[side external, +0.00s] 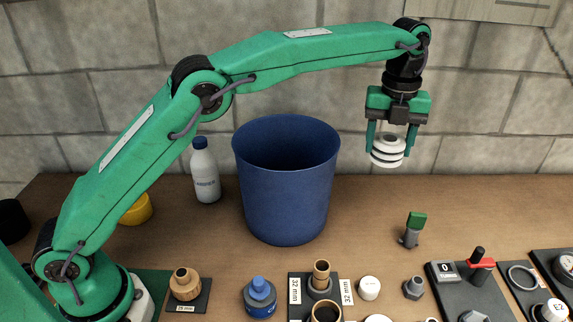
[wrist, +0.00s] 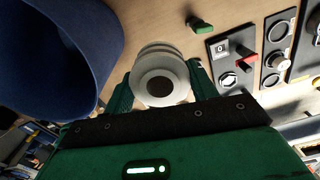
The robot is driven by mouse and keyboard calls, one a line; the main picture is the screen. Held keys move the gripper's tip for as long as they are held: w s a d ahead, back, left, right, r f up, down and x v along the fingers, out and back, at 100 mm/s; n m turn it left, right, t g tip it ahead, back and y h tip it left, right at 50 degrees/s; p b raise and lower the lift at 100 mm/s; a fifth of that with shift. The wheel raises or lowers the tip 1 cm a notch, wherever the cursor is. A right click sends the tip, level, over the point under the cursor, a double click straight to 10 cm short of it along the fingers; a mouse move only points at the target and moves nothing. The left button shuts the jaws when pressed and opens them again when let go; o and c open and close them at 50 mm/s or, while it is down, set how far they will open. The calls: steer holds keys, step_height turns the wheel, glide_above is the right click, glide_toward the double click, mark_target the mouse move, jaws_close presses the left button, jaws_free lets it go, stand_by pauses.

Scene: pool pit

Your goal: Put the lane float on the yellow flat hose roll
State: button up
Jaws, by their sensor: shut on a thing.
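My gripper (side external: 389,140) is shut on the lane float (side external: 388,152), a white ribbed piece with a dark groove. It is held in the air above the right part of the bench, well clear of the top. In the wrist view the float (wrist: 160,80) sits between the two green fingers, its round end with a dark centre hole facing the camera. The yellow flat hose roll (side external: 137,211) lies on the bench at the left, partly hidden behind my arm. My gripper is far to its right. The roll is not visible in the wrist view.
A tall blue bin (side external: 287,190) stands between the roll and my gripper. A white bottle (side external: 205,175) stands left of the bin. A small green-handled valve (side external: 413,230) stands below the float. Fittings and panels line the front; a block wall is behind.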

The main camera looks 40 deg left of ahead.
steer(key=s+a+r+n, duration=0.15)
steer(key=a+r, duration=0.25)
steer(key=a, duration=0.4)
steer(key=s+a+r+n, duration=0.1)
steer(key=a+r+n, duration=0.2)
steer(key=a, duration=0.5)
steer(key=s+a+r+n, duration=0.1)
steer(key=s+a+n, duration=0.1)
steer(key=s+a, duration=0.45)
steer(key=s+a+r+n, duration=0.1)
steer(key=s+a+n, duration=0.25)
steer(key=a, duration=0.55)
steer(key=s+a+f+n, duration=0.3)
steer(key=s+a, duration=0.1)
steer(key=s, duration=0.7)
steer(key=s+a+f+n, duration=0.2)
steer(key=s+a+n, duration=0.15)
steer(key=s, duration=0.65)
step_height(320, 180, down, 11)
steer(key=shift+a+f, duration=0.15)
steer(key=shift+s, duration=0.1)
